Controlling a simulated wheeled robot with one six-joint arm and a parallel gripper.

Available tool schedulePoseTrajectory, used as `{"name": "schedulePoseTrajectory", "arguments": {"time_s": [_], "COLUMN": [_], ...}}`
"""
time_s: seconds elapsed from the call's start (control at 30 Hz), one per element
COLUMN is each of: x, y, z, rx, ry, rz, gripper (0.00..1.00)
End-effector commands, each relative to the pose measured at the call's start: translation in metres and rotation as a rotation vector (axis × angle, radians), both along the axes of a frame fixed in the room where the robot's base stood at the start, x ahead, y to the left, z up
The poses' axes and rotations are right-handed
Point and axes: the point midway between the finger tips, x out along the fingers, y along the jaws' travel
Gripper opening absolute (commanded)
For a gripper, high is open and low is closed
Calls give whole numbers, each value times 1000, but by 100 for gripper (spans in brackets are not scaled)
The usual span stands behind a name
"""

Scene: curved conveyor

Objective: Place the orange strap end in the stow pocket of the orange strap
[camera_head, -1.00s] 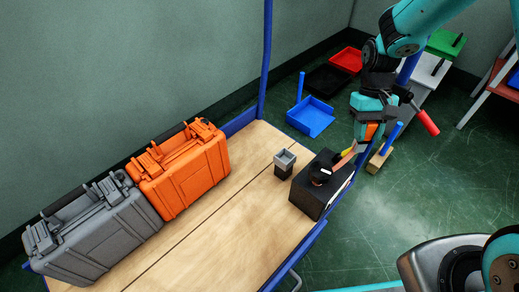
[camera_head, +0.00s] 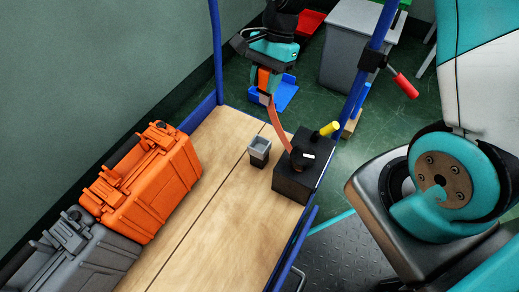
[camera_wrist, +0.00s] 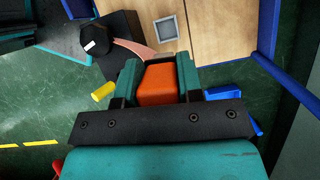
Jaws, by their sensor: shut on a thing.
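The orange strap end (camera_head: 263,77) is a block held between the fingers of my gripper (camera_head: 266,88). In the wrist view the end (camera_wrist: 158,84) fills the gap between my fingers. The orange strap (camera_head: 279,124) runs from it down to a dark reel (camera_head: 303,158) on a black box (camera_head: 293,184). A small grey open-topped holder (camera_head: 259,151), seemingly the stow pocket, stands on the table left of the box, its opening facing up and empty. It also shows in the wrist view (camera_wrist: 166,29). My gripper is above and beyond it, apart from it.
An orange case (camera_head: 150,190) and a grey case (camera_head: 85,255) stand along the table's left side. Blue posts (camera_head: 217,50) rise at the table corners. The middle of the wooden table (camera_head: 215,220) is clear.

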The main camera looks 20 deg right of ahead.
Motion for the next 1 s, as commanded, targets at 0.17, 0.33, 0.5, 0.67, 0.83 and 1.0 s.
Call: {"name": "schedulePoseTrajectory", "arguments": {"time_s": [0.17,0.33,0.5,0.67,0.83,1.0], "x": [-6,-7,-7,-7,-7,-6], "y": [19,22,22,21,21,21], "z": [8,-7,-57,-102,-136,-148], "rx": [0,-2,-5,-4,-3,-3], "ry": [-1,3,7,6,3,1], "rz": [-230,-300,-303,-301,-301,-300], "gripper": [6,6,6,6,6,6]}}
